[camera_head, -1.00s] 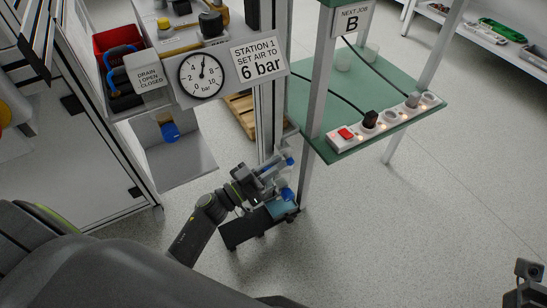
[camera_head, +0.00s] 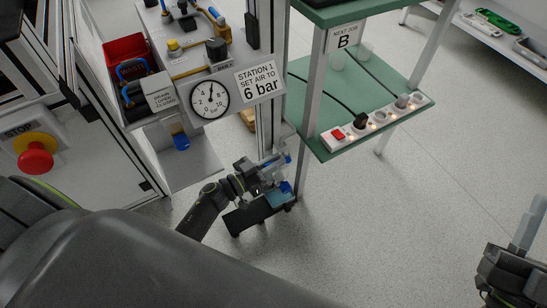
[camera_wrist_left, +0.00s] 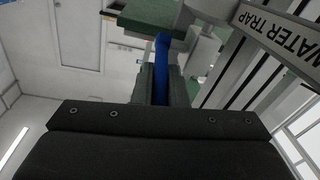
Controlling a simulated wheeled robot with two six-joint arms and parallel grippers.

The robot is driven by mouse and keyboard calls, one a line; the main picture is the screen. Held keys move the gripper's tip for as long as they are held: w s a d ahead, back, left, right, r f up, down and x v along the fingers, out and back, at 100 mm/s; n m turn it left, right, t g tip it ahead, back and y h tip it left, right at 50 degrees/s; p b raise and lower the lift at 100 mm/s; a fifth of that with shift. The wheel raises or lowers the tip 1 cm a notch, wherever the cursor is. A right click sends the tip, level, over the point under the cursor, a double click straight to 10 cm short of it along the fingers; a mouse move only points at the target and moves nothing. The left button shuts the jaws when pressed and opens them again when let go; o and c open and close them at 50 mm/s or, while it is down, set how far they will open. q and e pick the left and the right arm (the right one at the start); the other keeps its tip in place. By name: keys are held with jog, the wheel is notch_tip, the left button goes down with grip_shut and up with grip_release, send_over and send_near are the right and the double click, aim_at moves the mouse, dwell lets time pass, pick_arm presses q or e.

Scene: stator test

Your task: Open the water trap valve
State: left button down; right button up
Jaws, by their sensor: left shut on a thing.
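In the left wrist view a blue valve lever (camera_wrist_left: 162,60) stands between the two fingers of my left gripper (camera_wrist_left: 165,85), which is shut on it. A "WATER TRAP" label (camera_wrist_left: 285,38) is at the upper right there. In the head view my left gripper (camera_head: 272,172) is low beside the metal post, among blue parts (camera_head: 286,187) of the water trap above a dark stand. The fingers partly hide the valve, so the lever's angle is hard to tell. My right gripper (camera_head: 512,268) is at the lower right edge, away from everything; its jaw opening is unclear.
A pressure gauge (camera_head: 209,99) and a "6 bar" sign (camera_head: 260,82) are on the panel above. A green shelf (camera_head: 400,85) with a power strip (camera_head: 375,122) stands to the right. A red stop button (camera_head: 35,158) is at left. The floor right of the shelf is clear.

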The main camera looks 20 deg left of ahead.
pick_arm(q)
jog(key=shift+w+r+p, duration=0.1)
jog(key=shift+r+p, duration=0.15)
jog(key=shift+p, duration=0.3)
jog(key=shift+f, duration=0.1)
pick_arm(e)
jog(key=f+g, duration=0.1)
jog(key=w+f+g, duration=0.1)
jog(key=w+d+f+g, duration=0.1)
jog(key=shift+f+m+h, duration=0.25)
jog(key=shift+m+h, duration=0.05)
jog(key=shift+h, duration=0.1)
pick_arm(q)
jog(key=c, duration=1.5)
grip_release()
jog(key=shift+o, duration=0.2)
jog(key=shift+f, duration=0.1)
